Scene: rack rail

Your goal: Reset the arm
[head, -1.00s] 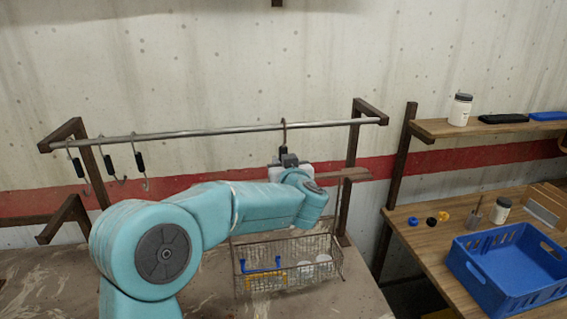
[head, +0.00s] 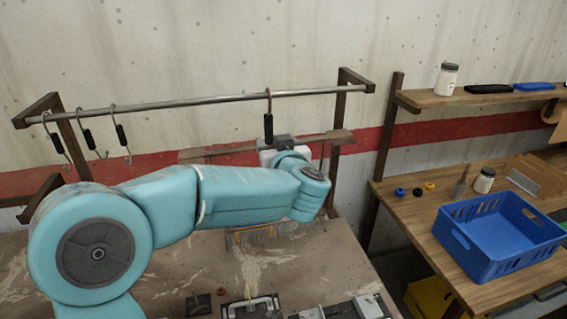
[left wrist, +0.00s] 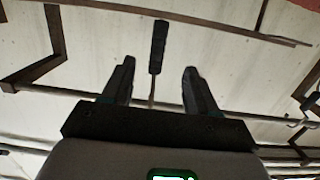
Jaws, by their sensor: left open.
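My left arm (head: 235,195), teal, reaches in from the left in the head view, and its gripper (head: 268,143) is up near the rail, partly hidden by the wrist. In the left wrist view, the gripper (left wrist: 158,85) has its two dark fingers apart. A hook with a black handle (left wrist: 158,48) shows between and beyond the fingers, not gripped. In the head view this hook (head: 268,122) hangs from the metal rail (head: 190,103), just above my gripper. My right gripper is in neither view.
Several black-handled hooks (head: 87,139) hang at the rail's left. Most of the wire basket is hidden behind my arm. Grey items (head: 250,306) lie at the table's front. At the right stand a blue crate (head: 480,262) and a shelf (head: 470,98) with a jar (head: 447,79).

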